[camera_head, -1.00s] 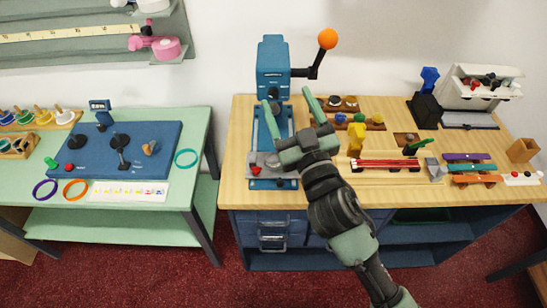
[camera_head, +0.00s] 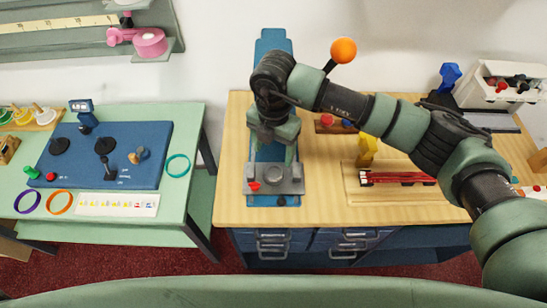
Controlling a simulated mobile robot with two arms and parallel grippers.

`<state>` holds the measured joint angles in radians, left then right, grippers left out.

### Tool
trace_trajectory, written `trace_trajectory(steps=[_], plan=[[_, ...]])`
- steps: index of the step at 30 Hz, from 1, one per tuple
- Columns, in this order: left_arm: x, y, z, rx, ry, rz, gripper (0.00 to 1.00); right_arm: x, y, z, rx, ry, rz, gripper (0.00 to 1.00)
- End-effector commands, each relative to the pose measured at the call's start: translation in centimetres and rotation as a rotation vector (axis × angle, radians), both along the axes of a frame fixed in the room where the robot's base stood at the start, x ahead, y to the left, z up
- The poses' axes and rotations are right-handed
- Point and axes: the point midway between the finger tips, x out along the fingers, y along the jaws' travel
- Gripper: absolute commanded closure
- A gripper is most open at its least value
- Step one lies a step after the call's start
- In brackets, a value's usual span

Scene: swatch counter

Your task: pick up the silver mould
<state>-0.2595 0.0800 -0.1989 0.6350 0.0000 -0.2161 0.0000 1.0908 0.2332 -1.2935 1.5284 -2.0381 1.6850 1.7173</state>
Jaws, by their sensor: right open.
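A silver-grey block with a round recess (camera_head: 290,180), which looks like the silver mould, sits on the front part of the blue press base (camera_head: 259,200). A red knob (camera_head: 254,186) shows at its left front. My right gripper (camera_head: 272,158) points down over the press base, just behind the block. Its fingers are apart, with one green finger visible on the right; the fingertips are partly hidden. I cannot tell whether they touch the block. My left gripper is not in view.
The press lever's orange ball (camera_head: 343,50) stands close to my right arm. A yellow piece (camera_head: 367,148) and a red striped tool (camera_head: 398,178) are to the right. The green table (camera_head: 190,195) with a blue board (camera_head: 75,155) is at the left.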

Motion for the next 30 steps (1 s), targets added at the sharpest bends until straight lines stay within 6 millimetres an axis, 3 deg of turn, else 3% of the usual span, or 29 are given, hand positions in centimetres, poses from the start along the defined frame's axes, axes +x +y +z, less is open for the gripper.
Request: trace_trajectory(steps=[6,9,13,18,27,30], plan=[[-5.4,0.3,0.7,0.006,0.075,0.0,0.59,0.3,-0.5,-1.5,-0.016,-0.007,-0.013,0.31],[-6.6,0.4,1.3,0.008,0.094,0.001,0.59,0.0,-0.4,-2.5,-0.014,-0.005,-0.012,0.31],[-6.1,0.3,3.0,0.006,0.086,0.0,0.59,-0.7,-0.3,-4.2,-0.014,-0.002,-0.01,0.31],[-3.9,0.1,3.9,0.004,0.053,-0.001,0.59,-0.9,-0.1,-6.7,-0.011,-0.004,-0.01,0.31],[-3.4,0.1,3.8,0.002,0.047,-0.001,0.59,-0.9,-0.1,-7.5,-0.009,-0.006,-0.007,0.31],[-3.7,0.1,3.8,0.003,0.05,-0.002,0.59,-0.9,-0.1,-7.4,-0.01,-0.006,-0.007,0.59]])
